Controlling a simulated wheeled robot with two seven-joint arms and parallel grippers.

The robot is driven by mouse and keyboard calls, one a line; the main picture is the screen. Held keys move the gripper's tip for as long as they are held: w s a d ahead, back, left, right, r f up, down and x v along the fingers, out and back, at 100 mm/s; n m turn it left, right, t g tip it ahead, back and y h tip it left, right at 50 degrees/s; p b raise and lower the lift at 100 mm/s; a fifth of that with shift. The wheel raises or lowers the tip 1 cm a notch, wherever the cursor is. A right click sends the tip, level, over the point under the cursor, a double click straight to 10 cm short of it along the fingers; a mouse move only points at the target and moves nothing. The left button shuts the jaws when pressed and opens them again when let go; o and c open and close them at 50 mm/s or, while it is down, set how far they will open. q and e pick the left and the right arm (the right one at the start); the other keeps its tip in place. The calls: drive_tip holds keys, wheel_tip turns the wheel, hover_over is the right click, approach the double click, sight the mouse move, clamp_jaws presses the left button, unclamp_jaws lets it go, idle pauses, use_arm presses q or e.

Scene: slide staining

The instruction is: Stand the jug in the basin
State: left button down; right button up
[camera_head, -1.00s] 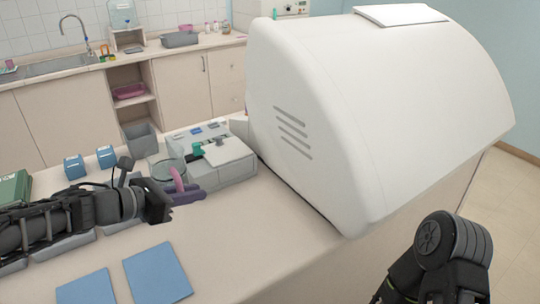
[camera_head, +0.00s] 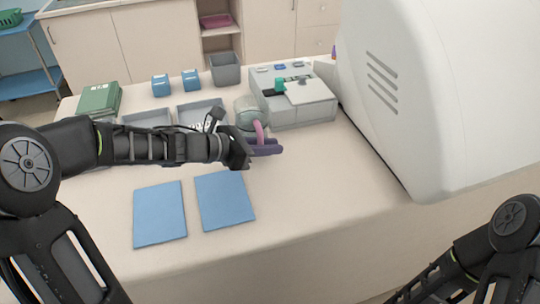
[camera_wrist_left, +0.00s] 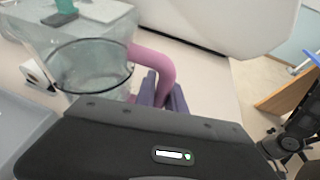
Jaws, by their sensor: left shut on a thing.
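The jug (camera_head: 246,112) is clear glass with a pink handle and stands roughly upright in front of the grey device. It also shows in the left wrist view (camera_wrist_left: 92,68), with its round mouth open upward. My left gripper (camera_head: 266,147) has purple fingers, shut on the pink handle from the near side; the fingers also show in the left wrist view (camera_wrist_left: 164,95). I cannot tell whether the jug's base touches the table. Two shallow grey trays, a left one (camera_head: 145,119) and a right one (camera_head: 188,108), lie left of the jug, partly behind my arm. I cannot tell which vessel is the basin.
A grey-white device (camera_head: 308,112) stands right behind the jug, and a big white housing (camera_head: 420,120) fills the right. A grey bin (camera_head: 226,70), blue holders (camera_head: 161,85) and green boxes (camera_head: 99,99) stand at the back. Two blue mats (camera_head: 225,200) lie in front.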

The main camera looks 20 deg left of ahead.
use_arm(q)
drive_tip(key=shift+f, duration=1.7)
drive_tip(key=shift+f, duration=0.2)
drive_tip(key=c, duration=1.4)
unclamp_jaws()
drive_tip(key=shift+s+a+r, duration=0.1)
drive_tip(key=shift+r, duration=0.1)
drive_tip(key=b+v, duration=0.1)
drive_tip(key=v, duration=1)
drive_tip(key=shift+s+a+r, duration=0.15)
drive_tip(key=shift+s+r, duration=0.05)
drive_tip(key=shift+s, duration=0.1)
